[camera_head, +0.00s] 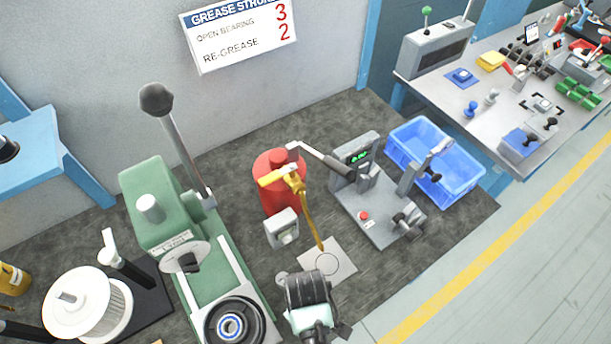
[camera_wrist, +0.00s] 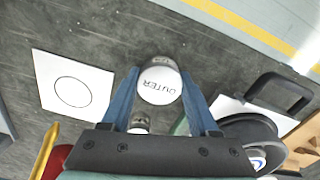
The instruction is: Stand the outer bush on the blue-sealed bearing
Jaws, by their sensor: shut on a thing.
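The outer bush (camera_wrist: 160,84), a cylinder with a white end lettered OUTER, is between the blue fingers of my gripper (camera_wrist: 160,76) in the wrist view. The fingers are shut on its sides. In the head view my gripper's body (camera_head: 310,305) is at the bottom centre, right of the green press, and hides the bush. The blue-sealed bearing (camera_head: 229,327) shows as a blue ring inside a black round holder on the press base. Part of it shows at lower right in the wrist view (camera_wrist: 257,159). The bush is apart from the bearing, off to its side.
The green press (camera_head: 150,195) has a tall lever. A red grease pot (camera_head: 270,178) with a yellow hose stands behind a white circle-marked sheet (camera_head: 342,254). A grey test stand (camera_head: 375,215) and blue crate (camera_head: 468,184) are at right. Another small labelled cylinder (camera_wrist: 140,121) is partly hidden.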

